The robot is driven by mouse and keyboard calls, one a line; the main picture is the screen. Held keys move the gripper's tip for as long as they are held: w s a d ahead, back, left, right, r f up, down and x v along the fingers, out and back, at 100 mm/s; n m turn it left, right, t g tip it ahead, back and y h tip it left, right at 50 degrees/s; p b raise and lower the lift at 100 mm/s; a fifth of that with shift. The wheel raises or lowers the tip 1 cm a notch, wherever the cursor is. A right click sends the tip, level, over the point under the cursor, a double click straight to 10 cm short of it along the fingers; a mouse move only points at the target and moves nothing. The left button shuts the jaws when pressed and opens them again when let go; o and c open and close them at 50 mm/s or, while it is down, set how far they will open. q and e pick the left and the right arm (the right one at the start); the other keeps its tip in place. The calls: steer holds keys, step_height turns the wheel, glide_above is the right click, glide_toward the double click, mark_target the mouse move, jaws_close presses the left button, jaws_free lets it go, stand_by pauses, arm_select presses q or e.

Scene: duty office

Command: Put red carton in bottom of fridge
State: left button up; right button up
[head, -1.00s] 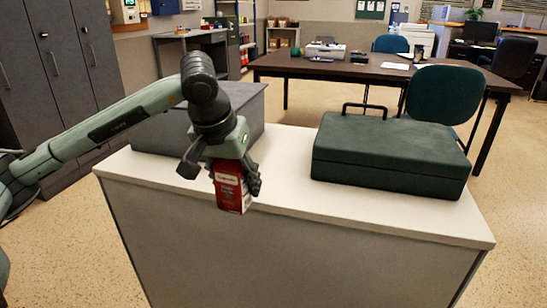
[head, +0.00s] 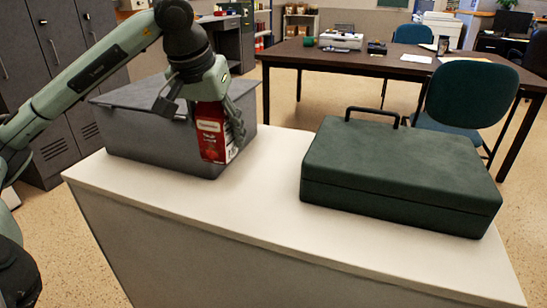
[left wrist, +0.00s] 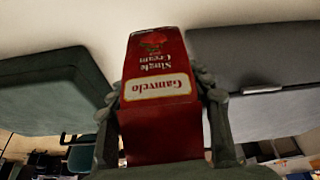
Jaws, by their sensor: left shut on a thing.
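The red carton (head: 212,138) is held upright by my left gripper (head: 208,100) above the white counter top, in front of the grey box. In the left wrist view the carton (left wrist: 156,85) shows upside down, its label reading "Single Cream", with the fingers of the left gripper (left wrist: 160,120) on both its sides. The left gripper is shut on the carton. Whether the carton's base touches the counter is hard to tell. No fridge can be made out for sure. My right gripper is not in view.
A grey lidded box (head: 140,133) stands at the counter's left, close behind the carton. A dark green case (head: 395,175) lies on the right. The white counter top (head: 250,205) is bare between them. A brown desk (head: 400,66) and teal chair (head: 468,95) stand behind.

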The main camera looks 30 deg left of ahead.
arm_select(q)
steer(key=w+f, duration=0.2)
steer(key=w, duration=0.1)
steer(key=w+d+f+p, duration=0.1)
steer(key=w+f, duration=0.1)
steer(key=w, duration=0.1)
steer(key=w+d+f, duration=0.1)
steer(key=w+f, duration=0.1)
steer(key=w, duration=0.1)
steer(key=shift+w+d, duration=0.25)
steer(key=shift+w, duration=0.1)
steer(key=shift+f, duration=2)
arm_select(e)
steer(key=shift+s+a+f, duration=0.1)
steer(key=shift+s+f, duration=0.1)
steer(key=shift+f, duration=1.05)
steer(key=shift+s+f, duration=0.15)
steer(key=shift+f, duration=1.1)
arm_select(q)
steer(key=shift+f, duration=0.2)
steer(key=o, duration=1.4)
steer(key=shift+o, duration=0.2)
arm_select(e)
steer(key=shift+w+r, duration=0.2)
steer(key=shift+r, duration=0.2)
arm_select(q)
steer(key=shift+r, duration=0.1)
